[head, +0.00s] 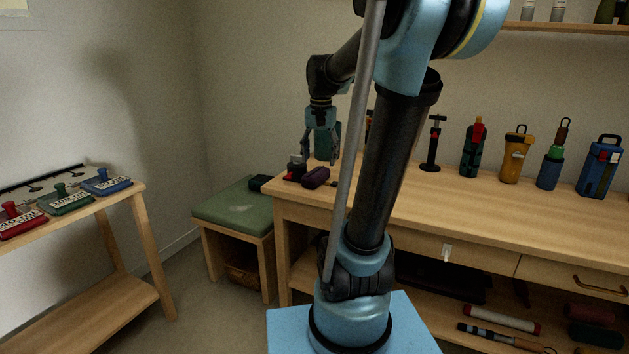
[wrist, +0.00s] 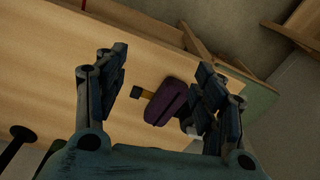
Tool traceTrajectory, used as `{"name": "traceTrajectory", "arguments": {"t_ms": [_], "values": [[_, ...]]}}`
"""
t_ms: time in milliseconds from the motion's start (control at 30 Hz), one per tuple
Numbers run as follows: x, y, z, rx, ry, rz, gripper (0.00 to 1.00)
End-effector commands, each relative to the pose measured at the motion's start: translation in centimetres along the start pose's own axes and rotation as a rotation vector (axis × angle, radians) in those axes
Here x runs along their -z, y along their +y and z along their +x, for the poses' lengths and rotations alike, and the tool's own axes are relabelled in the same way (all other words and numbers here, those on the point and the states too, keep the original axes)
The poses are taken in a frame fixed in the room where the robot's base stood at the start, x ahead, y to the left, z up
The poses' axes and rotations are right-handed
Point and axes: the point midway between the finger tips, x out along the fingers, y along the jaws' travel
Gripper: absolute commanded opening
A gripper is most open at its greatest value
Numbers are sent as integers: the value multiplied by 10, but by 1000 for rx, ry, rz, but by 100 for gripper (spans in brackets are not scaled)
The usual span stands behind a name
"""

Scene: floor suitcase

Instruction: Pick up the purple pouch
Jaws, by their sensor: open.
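The purple pouch (head: 316,177) lies on the wooden workbench near its left end, and it also shows in the wrist view (wrist: 167,103). My gripper (head: 318,158) is above the bench beside the pouch. In the wrist view my gripper (wrist: 160,88) has its fingers spread wide, with the pouch showing between them, closer to the right finger. The gripper is open and holds nothing. I cannot tell the exact height between the fingertips and the pouch.
A small dark red and black item (head: 295,169) sits just left of the pouch. Several upright tools and bottles, such as a yellow one (head: 515,155), stand along the bench (head: 450,196). A green-cushioned stool (head: 236,204) is left of the bench. The bench's middle front is clear.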

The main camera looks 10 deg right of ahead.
Motion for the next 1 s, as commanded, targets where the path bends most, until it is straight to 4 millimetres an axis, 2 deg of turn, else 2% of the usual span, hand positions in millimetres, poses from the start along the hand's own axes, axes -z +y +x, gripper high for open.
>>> {"name": "traceTrajectory", "arguments": {"t_ms": [33, 200, 300, 433, 667, 1000], "values": [[16, -8, -6, -3, -6, 25, 63], [63, -32, -20, -16, -30, 123, 63], [87, -44, -24, -23, -40, 173, 63], [109, -56, -26, -32, -52, 222, 63], [124, -63, -23, -37, -59, 256, 63], [120, -62, 30, -37, -59, 256, 63]]}}
